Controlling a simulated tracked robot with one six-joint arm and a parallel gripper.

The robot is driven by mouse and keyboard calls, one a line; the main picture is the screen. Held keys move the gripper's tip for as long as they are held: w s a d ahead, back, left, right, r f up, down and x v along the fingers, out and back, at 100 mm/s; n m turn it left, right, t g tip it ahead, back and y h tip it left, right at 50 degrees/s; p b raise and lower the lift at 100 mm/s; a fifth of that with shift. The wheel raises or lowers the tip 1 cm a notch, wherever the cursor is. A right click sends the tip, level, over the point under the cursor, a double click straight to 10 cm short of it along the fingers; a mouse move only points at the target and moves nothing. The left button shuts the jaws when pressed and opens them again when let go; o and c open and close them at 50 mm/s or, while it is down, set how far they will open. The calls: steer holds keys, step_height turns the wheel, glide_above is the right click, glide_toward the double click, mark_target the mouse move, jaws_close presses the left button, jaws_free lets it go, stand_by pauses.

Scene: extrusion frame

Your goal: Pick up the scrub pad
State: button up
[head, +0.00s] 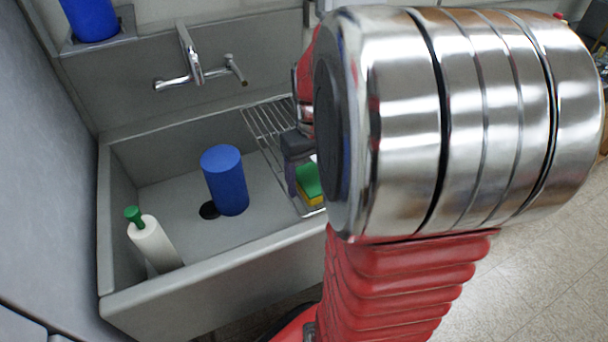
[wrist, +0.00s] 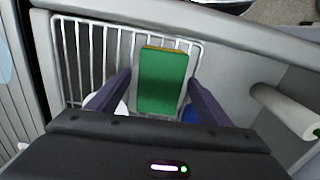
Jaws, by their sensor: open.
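The scrub pad (wrist: 163,80), green with a yellow layer, lies on the wire rack (wrist: 86,55) in the wrist view. It also shows in the head view (head: 309,184), partly hidden behind my arm. My gripper (wrist: 159,76) is open, with one dark finger on each side of the pad in the wrist view. A gap shows between each finger and the pad. In the head view, my gripper (head: 297,165) is over the rack beside the pad, largely hidden by my arm. I cannot tell how far the fingertips are above the rack.
The rack sits across the right end of a grey sink (head: 225,255). A blue cylinder (head: 225,182) stands in the basin near the drain (head: 209,210). A white bottle with a green cap (head: 152,243) leans at the front left. A faucet (head: 192,60) is on the back wall.

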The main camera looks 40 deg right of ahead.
mark_target(312, 179)
steer(key=shift+f, duration=0.3)
steer(key=shift+c, duration=0.5)
steer(key=c, duration=1)
steer(key=shift+r, duration=0.1)
step_height(312, 179, up, 10)
steer(key=shift+s, duration=0.1)
stand_by(0.5)
